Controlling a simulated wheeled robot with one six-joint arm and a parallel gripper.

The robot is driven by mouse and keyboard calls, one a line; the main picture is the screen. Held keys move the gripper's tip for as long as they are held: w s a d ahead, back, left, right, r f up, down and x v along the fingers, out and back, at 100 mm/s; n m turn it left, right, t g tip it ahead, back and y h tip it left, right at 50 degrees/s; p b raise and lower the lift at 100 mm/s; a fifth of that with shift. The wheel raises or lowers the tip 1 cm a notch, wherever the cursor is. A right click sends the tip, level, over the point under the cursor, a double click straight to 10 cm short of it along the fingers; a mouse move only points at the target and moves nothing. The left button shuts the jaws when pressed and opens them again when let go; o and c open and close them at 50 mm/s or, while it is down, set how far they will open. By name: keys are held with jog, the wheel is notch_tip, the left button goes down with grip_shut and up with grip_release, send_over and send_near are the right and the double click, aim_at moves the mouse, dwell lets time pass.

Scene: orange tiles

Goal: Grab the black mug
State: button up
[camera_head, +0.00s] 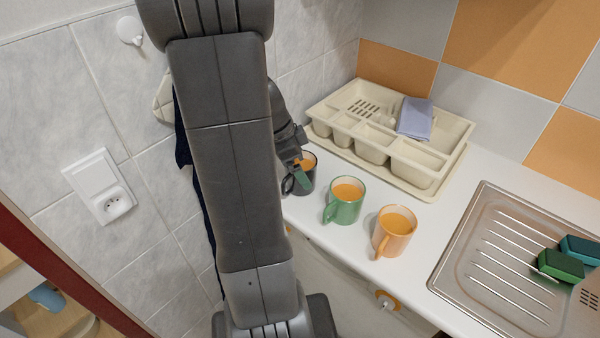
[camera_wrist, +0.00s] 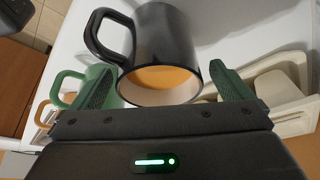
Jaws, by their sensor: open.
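The black mug (camera_head: 307,178) stands on the white counter, partly hidden behind my arm in the head view. In the wrist view the black mug (camera_wrist: 165,42) holds something orange inside, and its handle points to the left. My gripper (camera_head: 300,172) is at the mug in the head view. In the wrist view my gripper (camera_wrist: 172,88) is open, with one green-padded finger on each side of the mug's rim. I cannot tell whether either finger touches the mug.
A green mug (camera_head: 344,202) and an orange mug (camera_head: 394,232) stand to the right of the black mug. A cream dish rack (camera_head: 437,163) with a blue cloth (camera_head: 414,118) is behind. A metal sink (camera_head: 480,240) with sponges (camera_head: 560,266) lies at right. A tiled wall is at left.

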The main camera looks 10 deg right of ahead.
jog(key=shift+x, duration=0.85)
jog(key=shift+c, duration=0.2)
jog(key=c, duration=1.4)
jog(key=shift+c, duration=0.2)
jog(key=shift+r, duration=0.15)
